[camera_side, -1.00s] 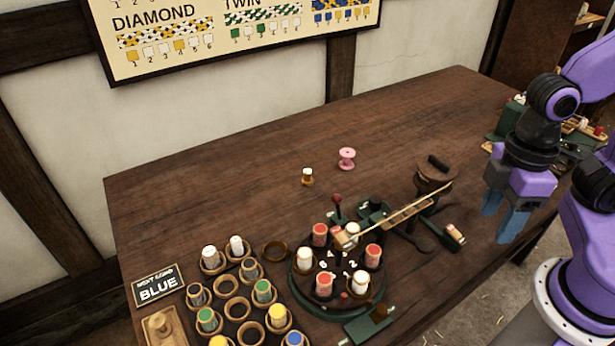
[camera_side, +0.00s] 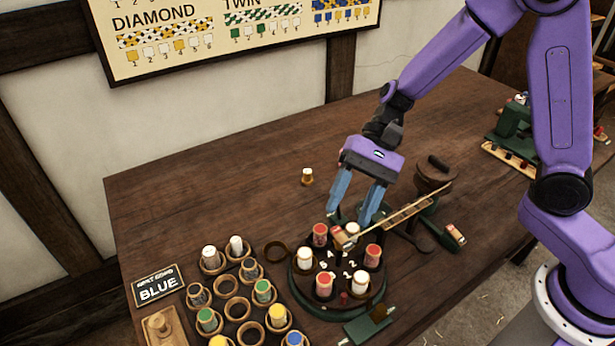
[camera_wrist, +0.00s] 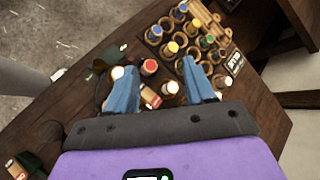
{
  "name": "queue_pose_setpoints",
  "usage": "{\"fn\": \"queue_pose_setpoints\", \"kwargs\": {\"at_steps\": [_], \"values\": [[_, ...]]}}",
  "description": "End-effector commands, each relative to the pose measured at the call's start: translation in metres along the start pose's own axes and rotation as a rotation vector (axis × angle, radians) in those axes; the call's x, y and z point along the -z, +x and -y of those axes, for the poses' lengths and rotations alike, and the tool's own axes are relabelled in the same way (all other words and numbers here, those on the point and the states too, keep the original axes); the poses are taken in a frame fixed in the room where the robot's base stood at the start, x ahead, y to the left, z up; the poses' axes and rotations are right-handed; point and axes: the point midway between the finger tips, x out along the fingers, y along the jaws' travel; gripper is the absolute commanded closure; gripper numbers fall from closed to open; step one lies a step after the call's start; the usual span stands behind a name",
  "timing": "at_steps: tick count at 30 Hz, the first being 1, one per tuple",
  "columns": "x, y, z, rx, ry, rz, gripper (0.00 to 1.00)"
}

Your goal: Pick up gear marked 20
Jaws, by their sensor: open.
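I cannot make out a gear marked 20 in either view. My gripper (camera_side: 350,216) is open, with its blue fingers pointing down over the back edge of the round dark carrier (camera_side: 312,304). In the wrist view my gripper (camera_wrist: 159,66) has its fingers apart, with red and white spools seen below and between them. Nothing is held. The carrier bears red spools (camera_side: 373,256) and white spools (camera_side: 304,259); one back spool is partly hidden by a finger.
A rack of rings (camera_side: 225,286) with coloured spools is front left, beside a sign reading BLUE (camera_side: 158,285). A small white-topped spool (camera_side: 307,176) stands behind. A green device (camera_side: 516,125) is far right. The back left table is clear.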

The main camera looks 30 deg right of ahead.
Motion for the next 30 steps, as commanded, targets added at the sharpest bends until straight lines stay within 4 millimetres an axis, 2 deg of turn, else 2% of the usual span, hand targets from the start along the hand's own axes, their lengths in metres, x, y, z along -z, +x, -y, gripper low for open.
{"fn": "queue_pose_setpoints", "kwargs": {"at_steps": [6, 12, 15, 22, 27, 30], "values": [[0.057, -0.004, 0.042, 0.238, 0.295, -0.003, 0.46], [0.116, -0.018, 0.065, 0.471, 0.551, -0.012, 0.46], [0.148, -0.029, 0.07, 0.591, 0.674, -0.019, 0.46], [0.221, -0.057, 0.061, 0.88, 0.95, -0.044, 0.46], [0.267, -0.079, 0.036, 1.084, 1.125, -0.066, 0.46], [0.285, -0.089, 0.022, 1.175, 1.198, -0.077, 0.46]]}}
